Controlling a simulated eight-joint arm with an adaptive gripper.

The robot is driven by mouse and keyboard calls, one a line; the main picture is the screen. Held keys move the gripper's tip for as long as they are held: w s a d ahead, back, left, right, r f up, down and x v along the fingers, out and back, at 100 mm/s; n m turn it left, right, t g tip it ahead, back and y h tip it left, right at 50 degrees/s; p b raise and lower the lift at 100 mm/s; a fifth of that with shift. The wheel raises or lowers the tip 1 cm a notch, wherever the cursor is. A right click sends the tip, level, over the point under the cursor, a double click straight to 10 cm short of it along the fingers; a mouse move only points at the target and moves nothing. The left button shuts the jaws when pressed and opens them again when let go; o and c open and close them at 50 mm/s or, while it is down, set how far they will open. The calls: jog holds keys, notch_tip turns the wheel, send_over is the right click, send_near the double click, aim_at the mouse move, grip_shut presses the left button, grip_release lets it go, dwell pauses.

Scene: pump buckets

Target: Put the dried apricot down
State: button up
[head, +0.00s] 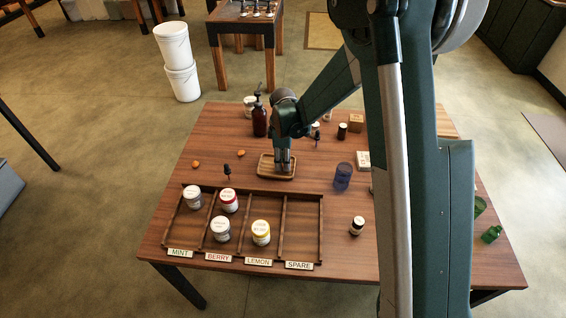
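Two small orange pieces that look like dried apricots lie on the wooden table: one dried apricot (195,164) at the left, the other (241,152) nearer the middle. My gripper (285,168) points down over the small wooden tray (275,178), its fingertips at or just above the tray's right part. The fingers look close together, but whether they hold a dried apricot is too small to tell. I cannot tell whether the fingertips touch the tray. Part of the tray is hidden behind the gripper.
A divided wooden rack (260,198) with several lidded jars stands in front of the tray, its spare compartment empty. A brown pump bottle (259,118) stands behind left and a blue cup (343,176) to the right. My arm hides much of the table's right side.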

jog(key=shift+f, duration=0.15)
jog(key=shift+o, duration=1)
jog(key=o, duration=0.5)
jog(key=shift+c, duration=0.2)
notch_tip(320, 180, up, 12)
jog(key=p, duration=0.1)
jog(key=shift+p, duration=0.3)
jog(key=shift+r, duration=0.25)
